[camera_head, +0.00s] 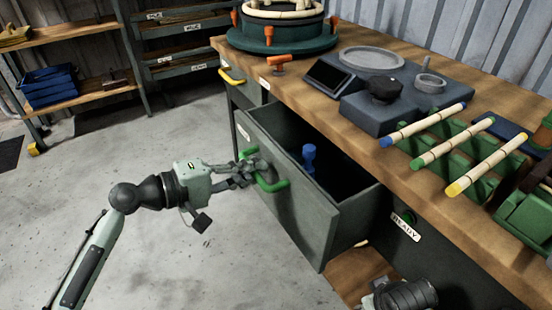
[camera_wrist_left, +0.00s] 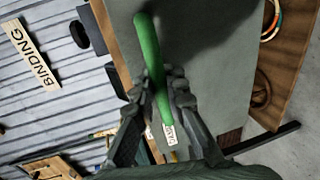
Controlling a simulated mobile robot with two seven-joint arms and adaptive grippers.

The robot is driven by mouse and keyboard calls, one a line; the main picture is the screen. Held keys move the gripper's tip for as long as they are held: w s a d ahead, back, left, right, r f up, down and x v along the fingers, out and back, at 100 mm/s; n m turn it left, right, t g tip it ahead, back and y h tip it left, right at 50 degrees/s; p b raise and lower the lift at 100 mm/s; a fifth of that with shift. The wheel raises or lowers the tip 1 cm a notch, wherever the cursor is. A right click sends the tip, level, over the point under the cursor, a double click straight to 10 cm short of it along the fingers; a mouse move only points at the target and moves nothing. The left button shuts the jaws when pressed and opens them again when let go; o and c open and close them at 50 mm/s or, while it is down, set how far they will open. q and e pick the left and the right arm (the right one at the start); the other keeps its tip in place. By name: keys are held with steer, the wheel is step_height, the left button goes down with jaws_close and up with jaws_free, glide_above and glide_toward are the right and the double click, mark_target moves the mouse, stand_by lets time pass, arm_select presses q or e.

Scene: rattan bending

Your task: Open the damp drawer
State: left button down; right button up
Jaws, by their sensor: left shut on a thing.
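The drawer (camera_head: 292,205) is a grey-green box in the workbench front, standing well out with its inside visible. A blue peg-like object (camera_head: 309,158) stands inside it. Its green bar handle (camera_head: 273,186) is on the front face, and a small label (camera_head: 243,132) there is too small to read. My left gripper (camera_head: 256,174) is shut on the handle. In the left wrist view, the fingers (camera_wrist_left: 163,98) lie on both sides of the green handle (camera_wrist_left: 149,45). Part of what looks like my right wrist (camera_head: 405,297) shows at the bottom edge; its fingertips are hidden.
The wooden bench top (camera_head: 440,200) holds a grey block with a dish (camera_head: 372,57), a green rack with several rods (camera_head: 484,175) and a round green stand (camera_head: 282,40). A closed drawer with a yellow handle (camera_head: 231,77) is to the left. The floor (camera_head: 130,150) by my left arm is clear.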

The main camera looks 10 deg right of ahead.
arm_select(q)
steer(key=v, duration=0.3)
steer(key=f+v, duration=0.1)
steer(key=v, duration=0.1)
steer(key=shift+s+a, duration=0.15)
steer(key=shift+a, duration=0.3)
steer(key=c, duration=1.5)
jaws_free()
steer(key=shift+c, duration=0.2)
